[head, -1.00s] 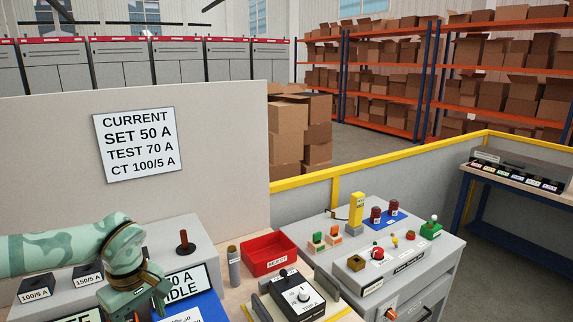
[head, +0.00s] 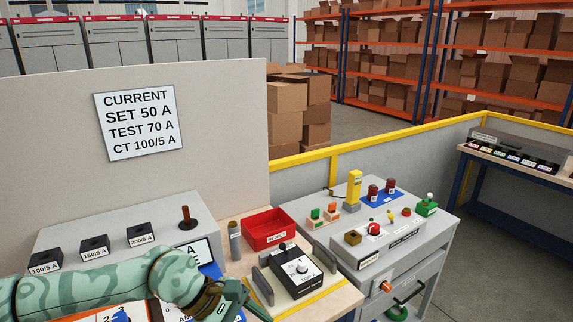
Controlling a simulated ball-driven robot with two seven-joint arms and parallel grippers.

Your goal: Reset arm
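My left arm, in green camouflage, comes in from the lower left of the head view. My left gripper (head: 246,302) is low in the picture, at the front left of the black relay box with a dial (head: 298,272). Its green fingers point right and partly run out of the bottom edge. I cannot tell whether they are apart or closed, and no held object shows. The arm covers part of the labelled boards below it. My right gripper is not in view.
A red reject bin (head: 268,230) and a grey cylinder (head: 234,240) stand behind the relay box. Blocks marked 100/5 A (head: 45,261), 150/5 A (head: 95,247) and 200/5 A (head: 140,235) sit at left. A grey control console (head: 395,245) stands at right.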

